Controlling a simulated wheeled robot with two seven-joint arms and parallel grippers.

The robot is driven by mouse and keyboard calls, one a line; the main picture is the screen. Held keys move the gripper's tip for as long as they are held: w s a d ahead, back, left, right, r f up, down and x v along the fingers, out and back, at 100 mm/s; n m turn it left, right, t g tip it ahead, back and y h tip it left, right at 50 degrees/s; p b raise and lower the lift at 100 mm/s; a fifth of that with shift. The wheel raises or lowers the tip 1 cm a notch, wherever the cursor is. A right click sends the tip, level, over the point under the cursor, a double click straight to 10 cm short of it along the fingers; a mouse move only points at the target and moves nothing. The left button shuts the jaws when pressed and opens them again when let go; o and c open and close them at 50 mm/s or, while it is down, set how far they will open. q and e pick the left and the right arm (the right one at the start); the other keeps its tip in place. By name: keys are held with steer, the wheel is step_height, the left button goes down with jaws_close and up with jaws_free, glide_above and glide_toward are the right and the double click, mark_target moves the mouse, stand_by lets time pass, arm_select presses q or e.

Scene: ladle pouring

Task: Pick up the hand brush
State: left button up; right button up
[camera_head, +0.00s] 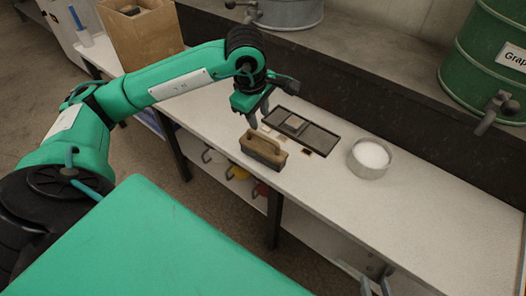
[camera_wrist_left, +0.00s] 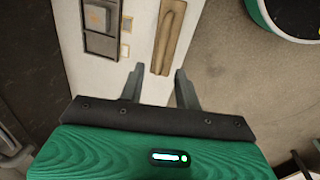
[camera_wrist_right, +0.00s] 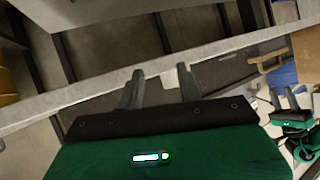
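The hand brush (camera_head: 263,148), a brown block with a raised handle, stands on the white bench top near its front edge. In the left wrist view the brush (camera_wrist_left: 168,38) lies just beyond the fingertips, with its long side running away from me. My left gripper (camera_head: 259,114) is open and empty, pointing down above and a little behind the brush, apart from it. Its fingers also show in the left wrist view (camera_wrist_left: 159,82). My right gripper (camera_wrist_right: 160,78) is open and empty, in front of the bench edge; its fingertips show at the bottom of the head view (camera_head: 375,284).
A dark tray (camera_head: 318,140) and small sample pieces lie behind and beside the brush. A round container of white material (camera_head: 369,158) stands to the right. A wooden box (camera_head: 142,35) stands far left, and a green drum (camera_head: 488,55) at back right. The right bench end is clear.

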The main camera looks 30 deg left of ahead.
mark_target(263, 136)
arm_select(q)
steer(key=f, duration=0.4)
steer(key=shift+w+f, duration=0.25)
steer(key=shift+w, duration=0.15)
steer(key=f, duration=0.1)
steer(key=f+b, duration=0.1)
steer(key=f, duration=0.2)
steer(key=shift+w+d+f, duration=0.15)
steer(key=shift+w, duration=0.15)
steer(key=shift+w+f, duration=0.1)
steer(key=shift+f, duration=0.35)
arm_select(e)
steer(key=a+t, duration=0.1)
steer(key=a+t+y, duration=0.1)
steer(key=shift+a+r, duration=0.3)
steer(key=shift+r, duration=0.1)
arm_select(q)
jaws_close()
